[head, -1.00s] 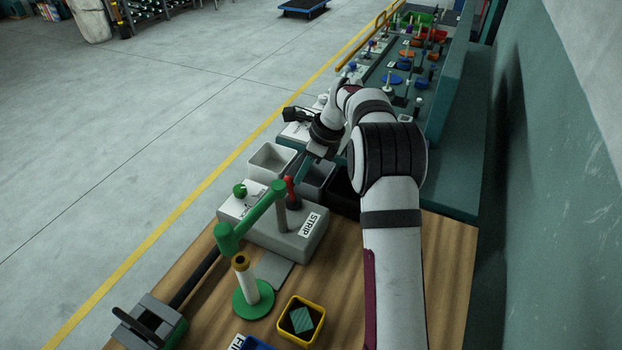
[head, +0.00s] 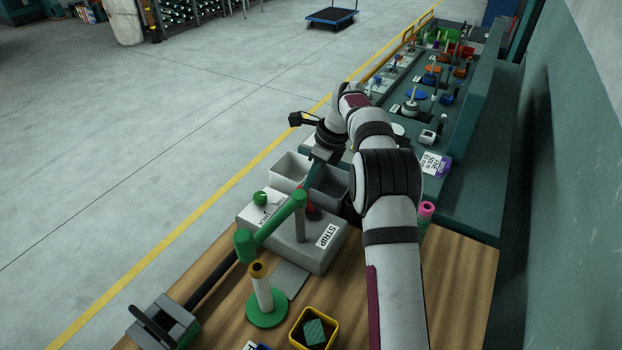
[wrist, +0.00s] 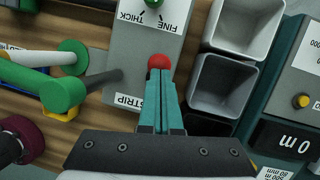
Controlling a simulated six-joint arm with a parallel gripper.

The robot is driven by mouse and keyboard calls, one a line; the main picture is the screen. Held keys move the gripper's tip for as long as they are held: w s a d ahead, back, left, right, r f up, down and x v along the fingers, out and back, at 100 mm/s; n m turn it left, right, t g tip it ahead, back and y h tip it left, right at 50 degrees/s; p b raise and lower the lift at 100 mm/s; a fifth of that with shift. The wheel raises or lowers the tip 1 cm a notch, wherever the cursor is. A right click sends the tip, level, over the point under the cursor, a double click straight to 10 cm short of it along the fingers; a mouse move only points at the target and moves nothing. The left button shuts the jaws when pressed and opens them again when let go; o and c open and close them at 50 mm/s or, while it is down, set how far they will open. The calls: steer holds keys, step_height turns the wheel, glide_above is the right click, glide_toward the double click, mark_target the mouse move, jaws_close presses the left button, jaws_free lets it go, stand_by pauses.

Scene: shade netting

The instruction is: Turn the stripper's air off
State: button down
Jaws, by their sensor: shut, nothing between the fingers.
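The stripper is a grey box (head: 305,252) marked STRIP on the wooden bench in the head view; it also shows in the wrist view (wrist: 150,45). Its red-knobbed control (head: 312,212) stands near the box's right end, and its round red top shows in the wrist view (wrist: 159,62). A green knob (head: 260,198) sits on the stripper's far left part, by a FINE/THICK scale. My gripper (wrist: 161,76) is shut and empty, its teal fingertips right at the red knob; I cannot tell whether they touch.
A green arm on a post (head: 270,226) crosses just in front of the stripper. Two open bins, one white (head: 290,168) and one grey (head: 330,182), stand beyond it. A spool on a green base (head: 266,312) and a yellow-rimmed box (head: 331,338) are nearer.

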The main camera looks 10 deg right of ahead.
steer(key=v, duration=1.3)
steer(key=shift+d, duration=0.2)
steer(key=s+a+r+n+h, duration=0.1)
steer(key=s+a+r+n, duration=0.3)
steer(key=s, duration=0.3)
steer(key=s+a+r+n, duration=0.1)
steer(key=s+a+n, duration=0.35)
steer(key=s, duration=0.35)
steer(key=s+a+f+n, duration=0.1)
steer(key=s+f+n, duration=0.2)
steer(key=s, duration=0.5)
steer(key=s+a+f+n+g, duration=0.1)
steer(key=s+f+n, duration=0.3)
steer(key=s, duration=0.4)
steer(key=s+a+f+n, duration=0.2)
steer(key=s+f+n, duration=0.2)
steer(key=s, duration=0.5)
steer(key=shift+h, duration=0.4)
